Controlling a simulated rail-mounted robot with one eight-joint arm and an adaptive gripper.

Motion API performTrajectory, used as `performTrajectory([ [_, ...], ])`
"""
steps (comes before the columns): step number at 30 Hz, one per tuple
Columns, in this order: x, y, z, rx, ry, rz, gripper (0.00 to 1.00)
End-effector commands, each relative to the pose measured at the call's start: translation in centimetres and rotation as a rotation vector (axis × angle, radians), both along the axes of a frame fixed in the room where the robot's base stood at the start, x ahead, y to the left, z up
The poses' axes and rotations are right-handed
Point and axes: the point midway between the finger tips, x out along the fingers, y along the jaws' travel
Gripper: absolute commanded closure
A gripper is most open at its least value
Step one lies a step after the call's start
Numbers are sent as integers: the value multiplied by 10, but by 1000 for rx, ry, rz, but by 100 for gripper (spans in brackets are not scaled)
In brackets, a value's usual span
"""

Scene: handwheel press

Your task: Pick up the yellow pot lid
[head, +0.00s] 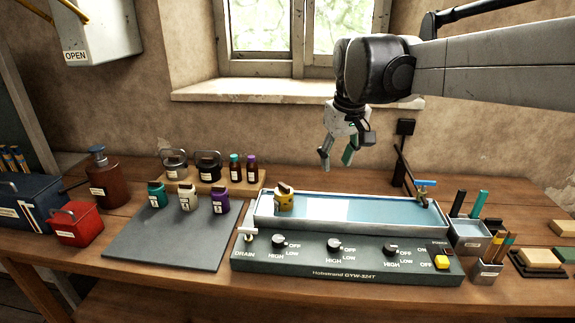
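A small yellow pot (285,202) stands at the left end of the shallow water bath (390,231). A brownish lid (285,187) appears to be on top of it; its details are too small to tell. My gripper (337,159) hangs in the air above and to the right of the pot, in front of the wall. Its two fingers point down and are apart, with nothing between them.
Teal, cream and purple jars (188,200) stand on a grey mat (165,246) to the left. Behind them is a wooden rack (183,184) with jars and bottles.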

Motion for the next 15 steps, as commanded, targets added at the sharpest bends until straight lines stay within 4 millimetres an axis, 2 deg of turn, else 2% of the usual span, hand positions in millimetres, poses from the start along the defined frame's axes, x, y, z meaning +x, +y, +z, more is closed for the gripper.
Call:
performTrajectory([
  [1,16,9,3,-5,15,20,67],
  [8,71,44,1,-32,94,110,67],
  [15,121,84,-15,-58,174,202,67],
])
